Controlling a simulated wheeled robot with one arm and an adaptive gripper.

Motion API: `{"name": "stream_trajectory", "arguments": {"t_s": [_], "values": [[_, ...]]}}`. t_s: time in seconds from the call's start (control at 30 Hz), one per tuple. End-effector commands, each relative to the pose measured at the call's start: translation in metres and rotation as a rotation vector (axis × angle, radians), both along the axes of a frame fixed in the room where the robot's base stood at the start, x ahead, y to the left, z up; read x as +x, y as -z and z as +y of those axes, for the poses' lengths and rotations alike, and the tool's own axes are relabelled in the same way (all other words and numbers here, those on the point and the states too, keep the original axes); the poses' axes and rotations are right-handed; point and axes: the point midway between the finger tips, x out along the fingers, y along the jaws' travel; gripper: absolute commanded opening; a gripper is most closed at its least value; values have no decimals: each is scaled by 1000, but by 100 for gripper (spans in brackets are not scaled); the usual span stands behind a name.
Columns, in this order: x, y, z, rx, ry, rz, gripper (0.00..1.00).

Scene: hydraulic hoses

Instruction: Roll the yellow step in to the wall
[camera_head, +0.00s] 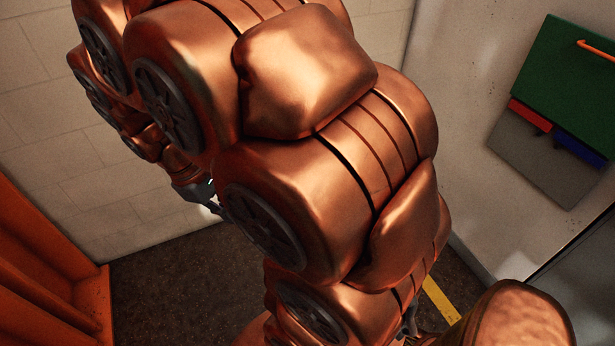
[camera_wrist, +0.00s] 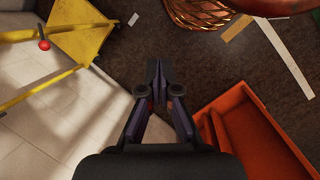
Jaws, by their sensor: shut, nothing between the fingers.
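The yellow step (camera_wrist: 84,30) shows at the upper left of the wrist view, with a flat yellow top and yellow rails running to the left edge. A red knob (camera_wrist: 44,45) sits on a rail. The pale block wall (camera_wrist: 60,125) fills the lower left, behind the lower rail; the gap between step and wall cannot be told. My gripper (camera_wrist: 158,66) is shut and empty, to the right of the step and apart from it in the picture. In the head view my copper arm hides most of the gripper, and the step is not visible.
An orange-red metal unit (camera_wrist: 245,130) stands at the lower right of the wrist view and at the left of the head view (camera_head: 50,265). Dark floor (camera_wrist: 215,75) lies between it and the step. A green panel (camera_head: 570,80) hangs at right.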

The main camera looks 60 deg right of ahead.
Motion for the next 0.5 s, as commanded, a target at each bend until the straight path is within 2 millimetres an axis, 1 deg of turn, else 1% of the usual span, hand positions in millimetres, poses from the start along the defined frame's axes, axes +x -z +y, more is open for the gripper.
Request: {"name": "stream_trajectory", "arguments": {"t_s": [0.03,0.2,0.37,0.47,0.5], "values": [[11,12,-14,-14,-16,18,0],[43,32,-57,-57,-91,75,0],[70,56,-100,-91,-163,138,0],[84,73,-128,-107,-208,182,0],[90,80,-140,-114,-225,199,0]]}}
